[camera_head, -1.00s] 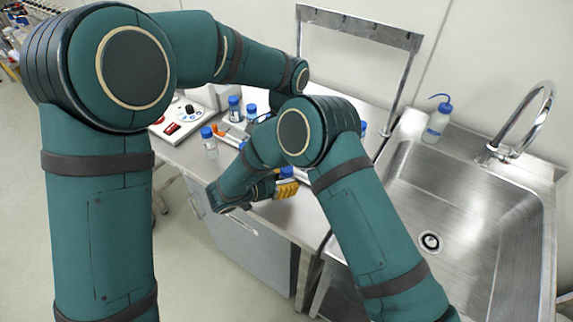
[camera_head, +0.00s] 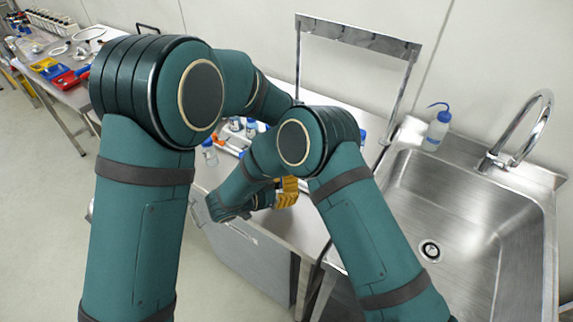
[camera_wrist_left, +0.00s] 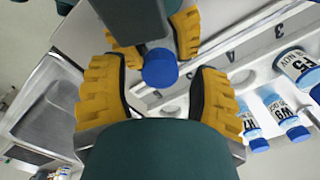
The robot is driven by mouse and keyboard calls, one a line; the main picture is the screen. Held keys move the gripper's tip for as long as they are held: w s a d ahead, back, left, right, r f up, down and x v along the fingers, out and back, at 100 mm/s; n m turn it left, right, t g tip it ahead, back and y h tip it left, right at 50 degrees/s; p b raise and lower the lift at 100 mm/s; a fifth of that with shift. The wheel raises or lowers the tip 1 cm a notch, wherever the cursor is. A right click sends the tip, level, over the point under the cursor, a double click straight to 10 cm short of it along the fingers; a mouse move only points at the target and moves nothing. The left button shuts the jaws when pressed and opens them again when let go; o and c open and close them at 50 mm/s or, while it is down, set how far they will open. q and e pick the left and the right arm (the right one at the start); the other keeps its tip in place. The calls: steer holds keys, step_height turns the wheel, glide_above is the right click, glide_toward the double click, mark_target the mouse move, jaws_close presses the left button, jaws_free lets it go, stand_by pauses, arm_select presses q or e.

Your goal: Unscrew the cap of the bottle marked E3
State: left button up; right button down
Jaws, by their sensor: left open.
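In the left wrist view a blue cap (camera_wrist_left: 160,70) shows near the middle, end-on, between yellow fingers. The bottle beneath it is hidden and no E3 label is readable. My left gripper (camera_wrist_left: 158,95) is open, with one yellow finger on each side below the cap and a gap around it. A second pair of yellow fingers (camera_wrist_left: 187,32), apparently my right gripper, comes in from the top beside the cap; whether it grips the bottle is hidden. In the head view yellow fingers, taken as my left gripper (camera_head: 287,192), show below the right arm's elbow.
Several blue-capped bottles stand behind the arms; a bottle that seems marked E5 (camera_wrist_left: 298,66) is at the wrist view's right. A white rack (camera_wrist_left: 240,73) has printed marks. A steel sink (camera_head: 450,215) and wash bottle (camera_head: 437,128) are at the right. Another bench (camera_head: 75,62) is far left.

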arm_select(q)
steer(key=shift+f, duration=0.45)
steer(key=shift+c, duration=0.2)
jaws_close()
steer(key=n, duration=0.6)
steer(key=shift+n, duration=0.3)
steer(key=n, duration=0.5)
steer(key=shift+c, duration=0.3)
jaws_free()
